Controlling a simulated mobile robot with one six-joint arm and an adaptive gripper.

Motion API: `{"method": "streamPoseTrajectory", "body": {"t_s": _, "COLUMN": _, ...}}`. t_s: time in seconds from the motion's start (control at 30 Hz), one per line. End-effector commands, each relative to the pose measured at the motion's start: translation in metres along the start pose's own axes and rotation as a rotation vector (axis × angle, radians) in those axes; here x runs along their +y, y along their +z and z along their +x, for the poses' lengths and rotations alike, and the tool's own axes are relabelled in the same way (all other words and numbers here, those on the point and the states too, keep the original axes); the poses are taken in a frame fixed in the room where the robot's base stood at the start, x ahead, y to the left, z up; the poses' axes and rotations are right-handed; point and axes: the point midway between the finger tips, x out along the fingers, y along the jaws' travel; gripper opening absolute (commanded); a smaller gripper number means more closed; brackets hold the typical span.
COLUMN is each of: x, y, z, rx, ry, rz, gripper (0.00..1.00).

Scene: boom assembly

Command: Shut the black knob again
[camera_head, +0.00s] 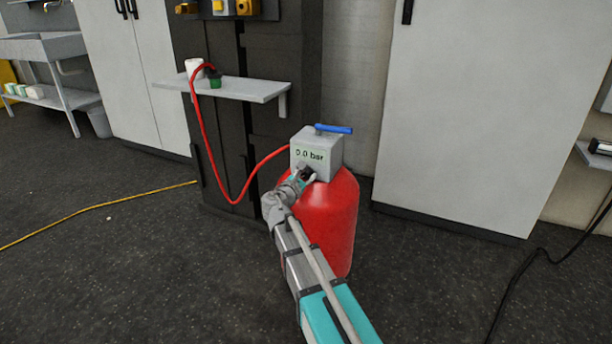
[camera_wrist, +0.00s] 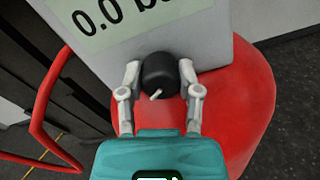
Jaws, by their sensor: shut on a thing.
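The black knob (camera_wrist: 160,76) sits low on the front face of a grey box (camera_head: 318,150). A short white pointer on the knob (camera_wrist: 155,95) points down and to the left in the wrist view. My gripper (camera_wrist: 160,84) is shut on the knob, one finger on each side. In the head view my gripper (camera_head: 303,176) covers most of the knob. The box display (camera_head: 309,155) reads 0.0 bar. The box stands on top of a red tank (camera_head: 335,215).
A blue lever (camera_head: 334,129) lies on top of the box. A red hose (camera_head: 211,150) runs from the box up to a grey shelf (camera_head: 235,88) on the left. White cabinets (camera_head: 460,110) stand behind. The floor to the left is open, with a yellow cable (camera_head: 95,213).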

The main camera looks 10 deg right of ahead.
Motion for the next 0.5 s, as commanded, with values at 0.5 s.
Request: {"method": "streamPoseTrajectory", "body": {"t_s": 0.5, "x": 0.0003, "y": 0.0002, "z": 0.0021, "rx": -0.007, "ry": -0.001, "rz": -0.181, "gripper": 0.00}}
